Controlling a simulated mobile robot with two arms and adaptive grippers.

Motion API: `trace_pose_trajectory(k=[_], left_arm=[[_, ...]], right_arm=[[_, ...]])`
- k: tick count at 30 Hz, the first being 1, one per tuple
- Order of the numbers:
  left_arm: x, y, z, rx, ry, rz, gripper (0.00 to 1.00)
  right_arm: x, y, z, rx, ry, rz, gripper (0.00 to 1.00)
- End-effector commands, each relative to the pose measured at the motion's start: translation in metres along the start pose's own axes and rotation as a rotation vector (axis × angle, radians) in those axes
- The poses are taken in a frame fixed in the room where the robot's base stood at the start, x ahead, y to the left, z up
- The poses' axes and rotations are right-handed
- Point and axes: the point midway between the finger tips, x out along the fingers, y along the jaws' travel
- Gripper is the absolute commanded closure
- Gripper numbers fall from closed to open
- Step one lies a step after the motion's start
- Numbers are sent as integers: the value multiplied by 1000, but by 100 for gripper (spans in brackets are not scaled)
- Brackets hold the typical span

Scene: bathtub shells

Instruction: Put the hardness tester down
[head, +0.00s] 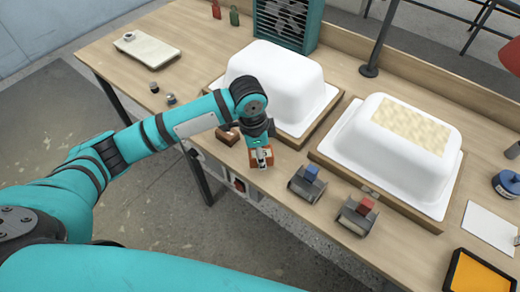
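My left gripper (262,150) is at the front edge of the table, just in front of the left tub shell. Its fingers are around a small orange object with a pale grey part, which I take to be the hardness tester (267,161). The gripper hides much of it, and I cannot tell whether it touches the tabletop. My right gripper is not in view.
White tub shells (275,85) and (355,150) stand on wooden boards. A brown block (228,136) lies left of the gripper; holders with a blue block (311,174) and a red block (366,206) stand right. The table's (185,75) left part is mostly clear.

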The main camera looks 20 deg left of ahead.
Motion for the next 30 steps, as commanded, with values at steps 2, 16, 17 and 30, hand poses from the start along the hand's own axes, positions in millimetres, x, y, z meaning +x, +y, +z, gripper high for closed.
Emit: trace_pose_trajectory(k=[2,16,17,30], left_arm=[[0,-17,-2,-3,1,-1,82],[32,-36,0,-1,0,3,82],[35,-36,1,0,0,2,82],[42,-36,2,0,1,-1,50]], right_arm=[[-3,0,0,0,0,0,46],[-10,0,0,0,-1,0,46],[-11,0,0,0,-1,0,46],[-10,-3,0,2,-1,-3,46]])
